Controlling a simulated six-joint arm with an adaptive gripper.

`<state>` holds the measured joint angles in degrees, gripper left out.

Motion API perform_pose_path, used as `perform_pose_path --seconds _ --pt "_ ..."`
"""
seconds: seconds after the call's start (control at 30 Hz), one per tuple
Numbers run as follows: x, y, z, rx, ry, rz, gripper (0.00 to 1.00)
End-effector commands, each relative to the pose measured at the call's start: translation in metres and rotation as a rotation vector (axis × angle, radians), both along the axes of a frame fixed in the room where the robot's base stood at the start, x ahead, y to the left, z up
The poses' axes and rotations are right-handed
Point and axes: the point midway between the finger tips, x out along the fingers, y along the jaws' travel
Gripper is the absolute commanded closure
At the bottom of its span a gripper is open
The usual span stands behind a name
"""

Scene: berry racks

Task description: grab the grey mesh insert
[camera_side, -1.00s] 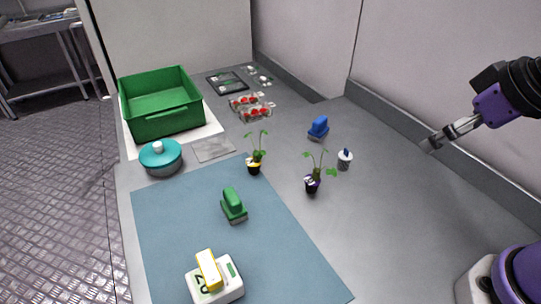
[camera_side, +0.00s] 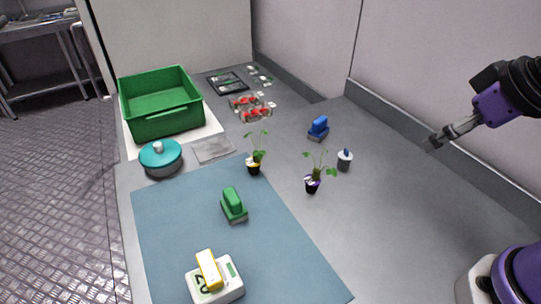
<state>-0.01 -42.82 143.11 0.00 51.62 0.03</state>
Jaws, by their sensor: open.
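The grey mesh insert (camera_side: 212,150) looks like a thin flat grey rectangle. It lies on the table between the teal-lidded pot and the potted plants, just in front of the green crate. My gripper (camera_side: 436,141) is at the right side of the view, raised in front of the back wall. It is open and empty, far to the right of the insert and touching nothing.
A green crate (camera_side: 168,124) stands behind the insert, with a teal-lidded pot (camera_side: 160,154) to its left. Two potted plants (camera_side: 254,165) (camera_side: 313,182), a blue block (camera_side: 318,127) and a small white container (camera_side: 345,158) stand between my gripper and the insert.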

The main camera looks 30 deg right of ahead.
Motion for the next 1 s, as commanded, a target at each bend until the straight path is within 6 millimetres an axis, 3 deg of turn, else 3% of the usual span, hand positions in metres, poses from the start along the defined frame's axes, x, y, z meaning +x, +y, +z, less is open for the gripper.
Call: perform_pose_path --seconds 0.17,0.33,0.6,0.8,1.0 --pt "0.018 0.002 0.007 0.013 0.059 -0.017 0.33" --pt "0.065 0.007 0.011 0.036 0.201 -0.068 0.33" --pt "0.140 0.019 -0.025 0.050 0.414 -0.157 0.33" --pt "0.162 0.024 -0.049 0.049 0.482 -0.191 0.33" --pt "0.163 0.024 -0.078 0.048 0.495 -0.195 0.33"
